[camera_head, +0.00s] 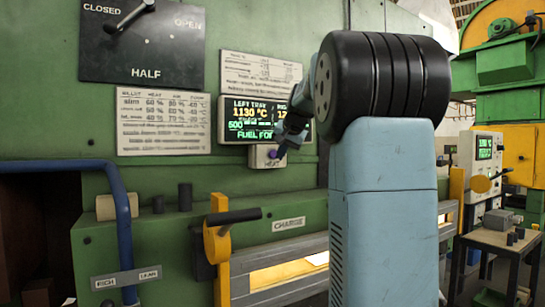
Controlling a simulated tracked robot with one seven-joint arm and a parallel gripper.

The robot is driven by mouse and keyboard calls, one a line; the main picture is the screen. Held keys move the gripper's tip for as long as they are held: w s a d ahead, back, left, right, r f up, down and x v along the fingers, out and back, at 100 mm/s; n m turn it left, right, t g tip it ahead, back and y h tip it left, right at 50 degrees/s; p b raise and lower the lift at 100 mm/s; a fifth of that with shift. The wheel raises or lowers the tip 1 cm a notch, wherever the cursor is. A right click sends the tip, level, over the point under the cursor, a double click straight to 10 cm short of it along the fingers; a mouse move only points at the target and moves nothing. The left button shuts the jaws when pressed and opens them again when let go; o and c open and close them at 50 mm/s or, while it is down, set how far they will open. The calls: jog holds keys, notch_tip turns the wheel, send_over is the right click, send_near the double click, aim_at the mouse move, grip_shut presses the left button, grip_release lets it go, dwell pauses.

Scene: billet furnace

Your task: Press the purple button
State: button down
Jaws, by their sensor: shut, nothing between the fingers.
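The purple button (273,154) is a small spot on the front of a pale box (259,160), just below the display on the green furnace panel. My gripper (281,150) is at the right side of this box, its tip close to the button and partly covering it. I cannot tell whether the tip touches the button. The gripper looks shut and holds nothing. My large black joint and pale blue link hide the area to the right.
The display (245,120) reads 1130 °C. A black plate (142,58) with a CLOSED/HALF/OPEN lever is at upper left. A blue pipe (121,200), a yellow lever with a dark handle (218,240) and the charge opening (290,272) lie below. A small table (497,240) stands at right.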

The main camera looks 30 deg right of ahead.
jog(key=s, duration=0.4)
dwell(1.1)
